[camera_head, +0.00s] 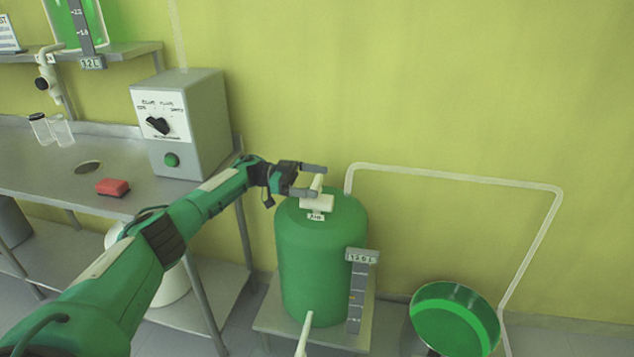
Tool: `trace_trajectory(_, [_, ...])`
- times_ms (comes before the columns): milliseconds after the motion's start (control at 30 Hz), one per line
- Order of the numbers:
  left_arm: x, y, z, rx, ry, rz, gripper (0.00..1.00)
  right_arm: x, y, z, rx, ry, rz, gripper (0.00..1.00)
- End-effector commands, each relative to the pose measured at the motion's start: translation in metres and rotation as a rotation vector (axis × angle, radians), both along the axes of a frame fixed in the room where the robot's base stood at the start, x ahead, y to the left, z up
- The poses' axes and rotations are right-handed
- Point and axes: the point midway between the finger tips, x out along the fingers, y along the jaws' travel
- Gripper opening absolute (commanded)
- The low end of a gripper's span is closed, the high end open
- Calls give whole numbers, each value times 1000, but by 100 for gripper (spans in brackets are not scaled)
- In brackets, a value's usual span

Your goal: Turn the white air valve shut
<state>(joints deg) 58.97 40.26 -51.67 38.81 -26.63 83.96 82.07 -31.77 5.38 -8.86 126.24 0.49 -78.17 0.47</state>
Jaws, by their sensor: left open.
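The white air valve (317,202) sits on top of a green tank (322,262), with a small label in front of it. Its white handle stands up between the fingers of my left gripper (315,181). My left gripper is open, one finger behind the handle and one in front of it. I cannot tell whether either finger touches the handle. My left arm reaches in from the lower left. My right gripper does not show.
A grey control box (183,122) with a black knob stands on the metal bench (60,175) at left, near a red block (113,187) and glass vials. A white pipe (455,177) runs right from the tank. A green-filled bowl (455,318) is at lower right.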

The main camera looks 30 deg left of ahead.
Motion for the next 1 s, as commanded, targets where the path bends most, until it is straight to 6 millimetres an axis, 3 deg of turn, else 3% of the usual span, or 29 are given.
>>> trace_trajectory(300, [-15, 68, -2, 0, -1, 5, 98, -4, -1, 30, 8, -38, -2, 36])
trace_trajectory(500, [-21, 94, -1, -1, -2, 3, 98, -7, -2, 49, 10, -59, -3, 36])
trace_trajectory(1000, [-25, 103, 0, 0, -1, 0, 98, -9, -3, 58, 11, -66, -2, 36])
